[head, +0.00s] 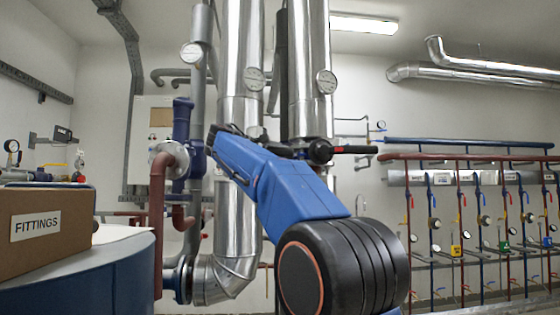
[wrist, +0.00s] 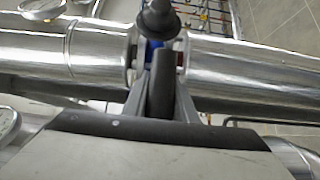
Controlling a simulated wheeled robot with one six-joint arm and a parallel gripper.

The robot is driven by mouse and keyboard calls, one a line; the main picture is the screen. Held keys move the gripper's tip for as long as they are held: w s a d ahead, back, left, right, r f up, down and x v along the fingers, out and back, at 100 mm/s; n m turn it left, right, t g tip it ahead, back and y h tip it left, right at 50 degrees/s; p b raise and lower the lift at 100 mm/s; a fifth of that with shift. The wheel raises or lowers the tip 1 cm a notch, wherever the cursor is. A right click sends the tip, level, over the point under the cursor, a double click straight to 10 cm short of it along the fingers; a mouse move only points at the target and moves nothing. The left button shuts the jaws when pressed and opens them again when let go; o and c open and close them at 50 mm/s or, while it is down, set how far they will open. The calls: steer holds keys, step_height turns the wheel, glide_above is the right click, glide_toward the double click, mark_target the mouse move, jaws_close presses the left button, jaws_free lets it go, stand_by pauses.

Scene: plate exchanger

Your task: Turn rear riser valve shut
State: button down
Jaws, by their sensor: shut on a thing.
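The rear riser valve (head: 320,151) appears in the head view as a dark round body at a break in the right silver riser. A red and black bar (head: 355,150) sticks out level to its right. In the wrist view a dark round hub (wrist: 158,18) stands at the gap between two pipe lengths. My gripper (wrist: 160,95) is shut on a dark valve lever (wrist: 162,75), one grey finger on each side. In the head view my gripper (head: 292,148) lies just left of the valve, and its fingers are hard to make out. The lever's far end is partly hidden.
Another silver riser (head: 240,60) with a gauge (head: 254,79) stands left of the valve. A gauge (head: 326,81) sits above it. A fittings box (head: 45,222) rests on a blue drum (head: 130,270) at left. Thin coloured pipes (head: 480,220) line the right wall.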

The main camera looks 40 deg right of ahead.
steer(key=shift+r, duration=0.35)
steer(key=c, duration=1.4)
jaws_free()
steer(key=shift+c, duration=0.2)
steer(key=shift+a, duration=0.1)
steer(key=shift+a+f, duration=0.1)
steer(key=shift+a, duration=0.15)
steer(key=s+a, duration=0.3)
steer(key=a, duration=1.3)
steer(key=shift+s+a, duration=0.15)
steer(key=shift+a, duration=0.05)
steer(key=shift+f, duration=0.1)
